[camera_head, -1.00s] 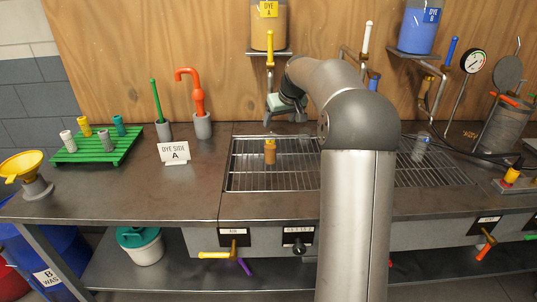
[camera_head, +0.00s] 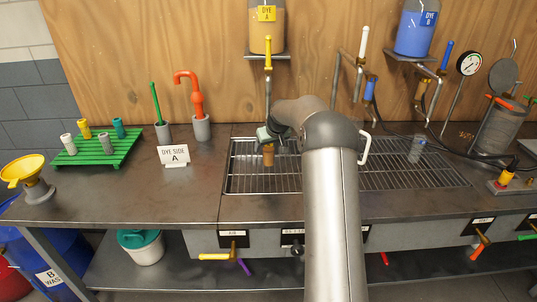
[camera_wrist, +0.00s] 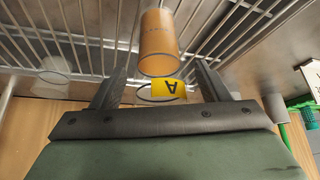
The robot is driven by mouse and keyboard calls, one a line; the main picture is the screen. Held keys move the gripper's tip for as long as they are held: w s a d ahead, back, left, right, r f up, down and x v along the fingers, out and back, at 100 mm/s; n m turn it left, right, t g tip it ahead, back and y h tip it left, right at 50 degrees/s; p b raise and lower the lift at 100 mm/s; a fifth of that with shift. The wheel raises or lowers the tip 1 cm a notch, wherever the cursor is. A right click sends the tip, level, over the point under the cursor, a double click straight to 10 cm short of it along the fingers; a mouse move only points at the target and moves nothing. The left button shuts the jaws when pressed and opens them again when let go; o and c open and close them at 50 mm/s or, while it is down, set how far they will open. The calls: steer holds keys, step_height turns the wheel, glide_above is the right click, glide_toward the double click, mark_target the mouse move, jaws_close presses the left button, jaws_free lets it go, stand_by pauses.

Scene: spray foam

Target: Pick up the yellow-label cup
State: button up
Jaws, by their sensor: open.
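The yellow-label cup (camera_head: 268,155) stands upright on the metal grate, with orange-brown liquid in it. In the wrist view, which is upside down, the cup (camera_wrist: 158,45) shows between and beyond my fingers, with its yellow "A" label (camera_wrist: 168,88) near the clear rim. My gripper (camera_head: 268,141) is at the upper part of the cup and partly hides it in the head view. In the wrist view my gripper (camera_wrist: 158,78) is open, one finger on each side of the cup's rim. No contact is visible.
A second clear cup (camera_head: 416,150) stands on the grate (camera_head: 345,180) to the right. The dye A tank (camera_head: 267,35) and its yellow-handled tap (camera_head: 268,55) are above and behind the cup. A "DYE SIDE A" sign (camera_head: 173,155) stands left of the grate.

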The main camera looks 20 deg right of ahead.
steer(key=shift+w+f, duration=0.15)
steer(key=shift+f, duration=0.1)
steer(key=c, duration=1.1)
steer(key=shift+r, duration=0.15)
